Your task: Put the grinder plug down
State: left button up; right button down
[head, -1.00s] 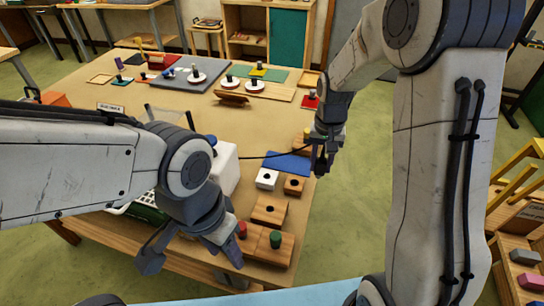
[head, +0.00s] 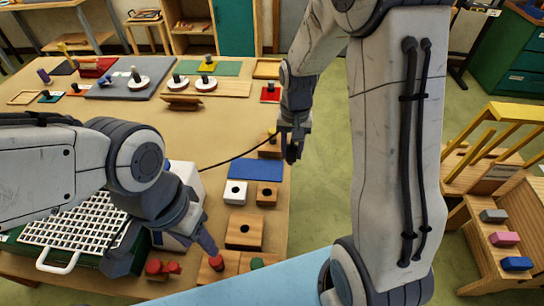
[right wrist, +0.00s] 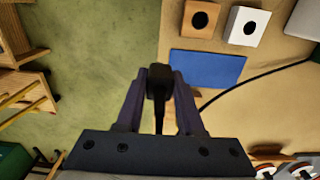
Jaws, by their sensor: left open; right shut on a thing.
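My right gripper (head: 292,152) is shut on the black grinder plug (right wrist: 158,84), which shows between its fingertips in the right wrist view. In the head view the fingers mostly hide the plug. It is held near the table's right edge, by the blue pad (head: 255,169); its height is hard to tell. A black cord (head: 232,160) runs from the gripper left toward a white box-like body (head: 186,178), partly hidden by my left arm. My left gripper (head: 165,250) is open over the near left of the table, its fingers spread wide.
A white block with a hole (head: 235,192), a small wooden block (head: 267,195) and a larger one (head: 245,232) stand in front of the pad. A white grid rack (head: 70,232) lies at left. Floor lies right of the table. The table's middle is fairly clear.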

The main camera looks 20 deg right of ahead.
jog(key=w+a+f+p, duration=0.1)
jog(key=f, duration=0.1)
jog(key=w+a+f, duration=0.1)
jog(key=w+f, duration=0.1)
jog(key=w+a+f+p, duration=0.1)
jog(key=w+f, duration=0.1)
jog(key=shift+f+p, duration=0.3)
jog(key=shift+f, duration=0.4)
jog(key=shift+f, duration=0.1)
jog(key=shift+f, duration=0.1)
jog(key=c, duration=0.5)
grip_release()
